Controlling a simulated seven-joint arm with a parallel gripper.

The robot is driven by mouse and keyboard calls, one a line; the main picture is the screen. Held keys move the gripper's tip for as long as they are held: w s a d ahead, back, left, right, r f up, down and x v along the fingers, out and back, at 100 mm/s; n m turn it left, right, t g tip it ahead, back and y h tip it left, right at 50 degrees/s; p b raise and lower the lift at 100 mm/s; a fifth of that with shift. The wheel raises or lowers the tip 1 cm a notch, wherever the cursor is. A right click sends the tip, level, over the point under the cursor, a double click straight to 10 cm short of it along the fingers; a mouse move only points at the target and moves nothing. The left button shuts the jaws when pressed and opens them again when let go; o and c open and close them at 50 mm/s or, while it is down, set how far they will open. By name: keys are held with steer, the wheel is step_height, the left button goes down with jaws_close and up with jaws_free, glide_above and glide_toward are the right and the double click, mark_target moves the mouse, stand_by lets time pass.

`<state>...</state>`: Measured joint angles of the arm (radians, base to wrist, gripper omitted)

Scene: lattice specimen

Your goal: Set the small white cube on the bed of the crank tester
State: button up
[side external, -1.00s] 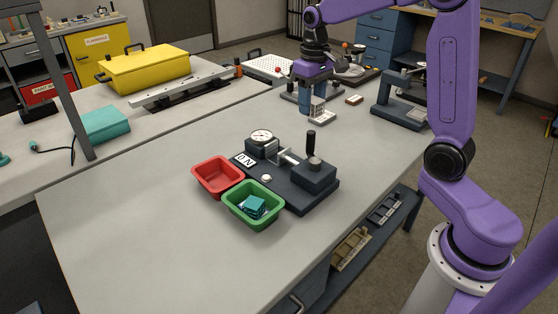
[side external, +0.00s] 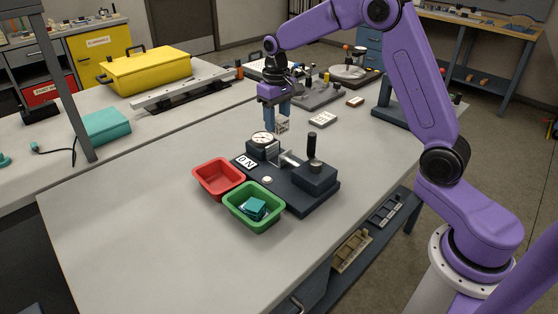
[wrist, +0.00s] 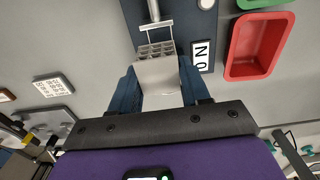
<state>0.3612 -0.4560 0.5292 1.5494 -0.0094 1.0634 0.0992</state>
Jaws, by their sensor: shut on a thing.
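The small white lattice cube (side external: 283,127) is held between the blue fingers of my gripper (side external: 275,122), shut on it. In the wrist view, the cube (wrist: 157,70) shows its plain face and a row of open cells between the fingers. The cube is in the air, just behind and above the dial gauge end of the crank tester (side external: 297,195). The tester has a dark base, a round dial, a pale pressing plate on a rod, and a block with a black crank handle. In the wrist view, the cube and fingers hide part of the tester (wrist: 180,22).
A red bin (side external: 202,187) and a green bin (side external: 234,213) holding teal pieces stand at the tester's left front. A pale pad (side external: 323,118) lies behind to the right. The table's front left is clear.

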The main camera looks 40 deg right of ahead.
mark_target(277, 150)
step_height(277, 150, down, 10)
steer(key=shift+f, duration=0.1)
stand_by(0.4)
steer(key=o, duration=1)
steer(key=shift+f, duration=0.1)
steer(key=shift+o, duration=0.2)
step_height(277, 150, up, 12)
steer(key=shift+r, duration=0.2)
